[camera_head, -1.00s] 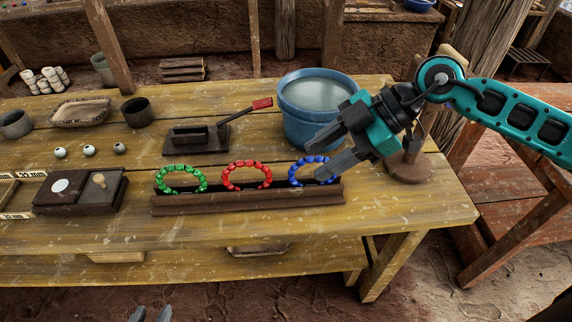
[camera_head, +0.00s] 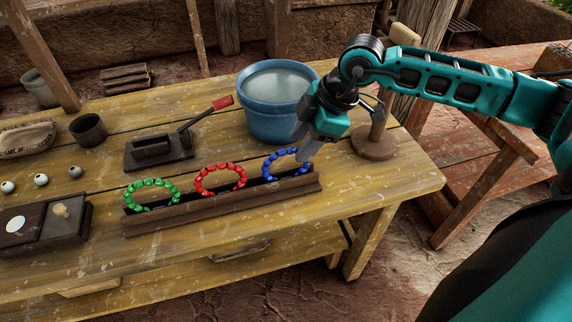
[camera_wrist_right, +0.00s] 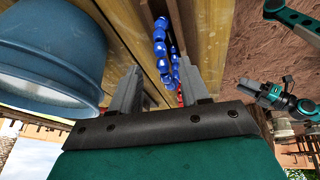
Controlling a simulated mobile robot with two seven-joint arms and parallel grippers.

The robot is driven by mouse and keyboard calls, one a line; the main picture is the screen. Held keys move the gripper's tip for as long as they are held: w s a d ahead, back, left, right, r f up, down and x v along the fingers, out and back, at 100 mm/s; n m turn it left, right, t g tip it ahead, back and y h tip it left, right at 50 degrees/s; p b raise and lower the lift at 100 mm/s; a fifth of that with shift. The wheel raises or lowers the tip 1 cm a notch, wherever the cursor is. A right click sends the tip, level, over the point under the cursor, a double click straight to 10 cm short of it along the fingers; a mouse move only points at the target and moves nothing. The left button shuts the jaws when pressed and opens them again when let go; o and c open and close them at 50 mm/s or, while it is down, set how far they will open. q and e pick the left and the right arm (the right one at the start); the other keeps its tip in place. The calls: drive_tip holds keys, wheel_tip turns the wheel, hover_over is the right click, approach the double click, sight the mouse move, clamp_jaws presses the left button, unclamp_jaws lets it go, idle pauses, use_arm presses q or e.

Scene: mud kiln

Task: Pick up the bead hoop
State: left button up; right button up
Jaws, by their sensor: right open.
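Three bead hoops stand upright in a dark wooden trough rack (camera_head: 225,207): a green hoop (camera_head: 130,188), a red hoop (camera_head: 200,175) and a blue hoop (camera_head: 268,162). My right gripper (camera_head: 304,154) is beside the right end of the blue hoop, pointing down. In the right wrist view my right gripper (camera_wrist_right: 156,78) is open, and the blue hoop (camera_wrist_right: 161,50) shows edge-on between its two fingers. I cannot tell whether they touch it. Red beads show behind the right finger. My left gripper (camera_wrist_right: 272,92) appears small at the right of the wrist view.
A blue water bucket (camera_head: 265,120) stands close behind the rack. A round wooden stand (camera_head: 374,145) is right of my right gripper. A dark press with a red handle (camera_head: 160,152) sits behind the rack. The tabletop (camera_head: 340,203) right of the rack is clear.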

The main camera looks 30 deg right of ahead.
sight(295, 173)
drive_tip(key=x, duration=0.3)
drive_tip(key=shift+s+f, duration=0.2)
drive_tip(key=shift+f, duration=0.3)
drive_tip(key=shift+w+a+f, duration=0.15)
drive_tip(key=shift+w+f, duration=0.05)
drive_tip(key=shift+f, duration=0.35)
drive_tip(key=shift+c, duration=0.4)
clamp_jaws()
